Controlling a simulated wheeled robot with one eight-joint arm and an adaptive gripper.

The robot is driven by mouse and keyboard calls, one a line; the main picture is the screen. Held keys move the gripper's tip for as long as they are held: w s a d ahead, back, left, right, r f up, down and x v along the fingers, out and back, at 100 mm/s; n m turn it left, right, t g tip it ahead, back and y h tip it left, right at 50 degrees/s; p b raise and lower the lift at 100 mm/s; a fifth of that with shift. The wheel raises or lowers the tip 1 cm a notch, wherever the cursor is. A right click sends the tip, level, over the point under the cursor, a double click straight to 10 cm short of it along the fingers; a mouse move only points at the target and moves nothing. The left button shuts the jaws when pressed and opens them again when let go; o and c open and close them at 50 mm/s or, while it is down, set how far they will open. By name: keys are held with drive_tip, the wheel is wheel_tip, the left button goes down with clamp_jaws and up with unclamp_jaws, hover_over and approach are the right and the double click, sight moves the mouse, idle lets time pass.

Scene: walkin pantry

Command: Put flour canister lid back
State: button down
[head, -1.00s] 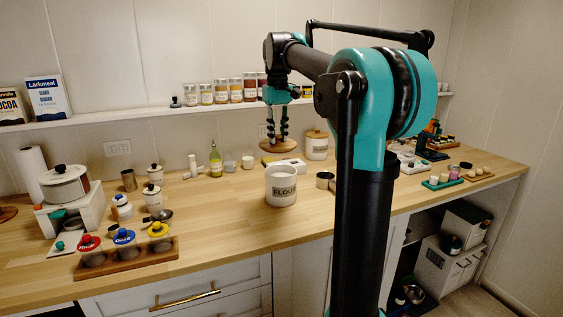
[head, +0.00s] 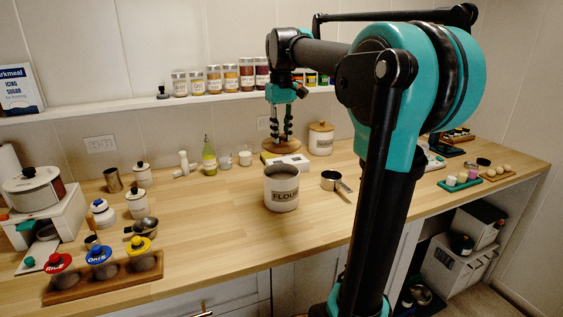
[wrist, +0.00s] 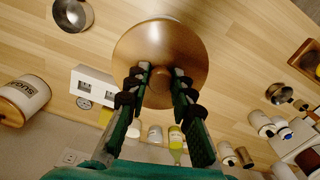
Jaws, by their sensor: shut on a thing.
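The flour canister (head: 281,194) is a white pot labelled FLOUR, standing upright and open-topped near the middle of the counter. My gripper (head: 281,138) is shut on the round wooden lid (head: 272,147), holding it by its knob, roughly level. In the head view the lid appears above and behind the canister's rim, apart from it. In the wrist view my gripper (wrist: 160,75) grips the knob at the middle of the lid (wrist: 160,42). A pale edge shows past the lid's far side there; the lid hides most of what lies beneath.
A white box (head: 292,160) lies behind the canister, beside a lidded canister (head: 320,139). A metal measuring cup (head: 331,181) sits close at right. Glass and bottle (head: 209,155) stand behind left. Jars (head: 213,79) line the shelf.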

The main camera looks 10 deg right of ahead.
wheel_tip(320, 180, down, 9)
drive_tip(key=shift+f, duration=0.15)
idle(0.4)
drive_tip(key=c, duration=1.3)
unclamp_jaws()
wheel_tip(320, 180, up, 12)
drive_tip(key=shift+r, duration=0.1)
drive_tip(key=shift+s, duration=0.15)
